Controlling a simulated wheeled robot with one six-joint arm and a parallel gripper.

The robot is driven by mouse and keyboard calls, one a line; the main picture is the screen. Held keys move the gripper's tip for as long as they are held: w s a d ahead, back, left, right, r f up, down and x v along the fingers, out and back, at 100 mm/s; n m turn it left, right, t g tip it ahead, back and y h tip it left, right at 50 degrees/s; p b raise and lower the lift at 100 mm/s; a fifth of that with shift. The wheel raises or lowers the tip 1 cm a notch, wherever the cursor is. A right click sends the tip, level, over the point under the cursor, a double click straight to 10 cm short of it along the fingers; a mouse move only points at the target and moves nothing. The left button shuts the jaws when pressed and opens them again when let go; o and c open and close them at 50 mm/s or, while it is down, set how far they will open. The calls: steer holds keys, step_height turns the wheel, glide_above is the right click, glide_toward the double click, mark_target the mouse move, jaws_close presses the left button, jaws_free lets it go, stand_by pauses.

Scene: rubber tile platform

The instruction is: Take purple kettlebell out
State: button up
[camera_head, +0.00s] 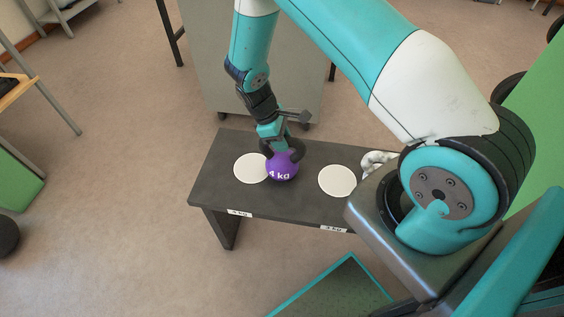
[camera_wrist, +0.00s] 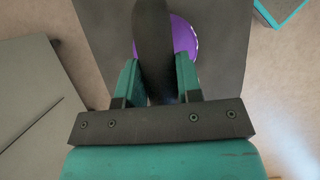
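The purple kettlebell (camera_head: 282,167), marked 4 kg, is at the dark bench (camera_head: 226,195), between two white discs and overlapping the edge of the left disc (camera_head: 250,168) in the head view. Whether its base touches the bench is hard to tell. My gripper (camera_head: 280,143) is over it from above. In the wrist view, the black handle runs between the two teal fingers of my gripper (camera_wrist: 158,78), which press close on both sides. Part of the purple body (camera_wrist: 184,38) shows beyond the handle.
A second white disc (camera_head: 337,180) is bare. A whitish kettlebell (camera_head: 377,160) stands at the bench's right, partly hidden by my arm. A grey cabinet (camera_head: 215,60) stands behind the bench. A teal-edged dark platform (camera_head: 335,295) lies in front.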

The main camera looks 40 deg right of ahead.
jaws_close()
steer(key=shift+w+r, duration=0.15)
steer(key=shift+r, duration=0.05)
steer(key=shift+r, duration=0.1)
